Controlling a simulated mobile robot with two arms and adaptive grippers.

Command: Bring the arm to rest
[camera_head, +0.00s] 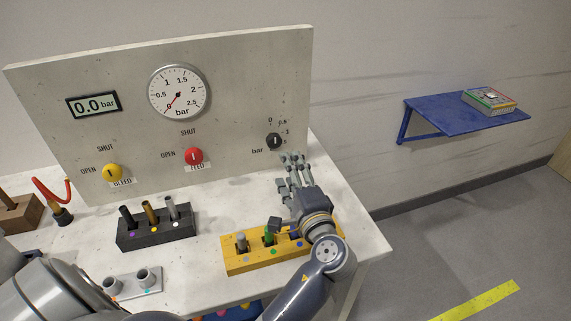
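My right gripper (293,160) is a grey hand with its fingers extended and apart. It is over the right part of the bench, with its fingertips just below the black knob (275,142) on the panel. I cannot tell whether they touch the panel. Nothing shows in its fingers. My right arm passes over the right end of the yellow block (237,264) and hides part of it. My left arm shows only as links at the lower left; its gripper is out of view.
The upright panel (235,85) carries a gauge (178,93), a 0.0 bar display (94,104), a yellow knob (112,172) and a red knob (194,156). A dark block (157,234) holds several pegs. A blue shelf (440,112) is at right; the floor before it is clear.

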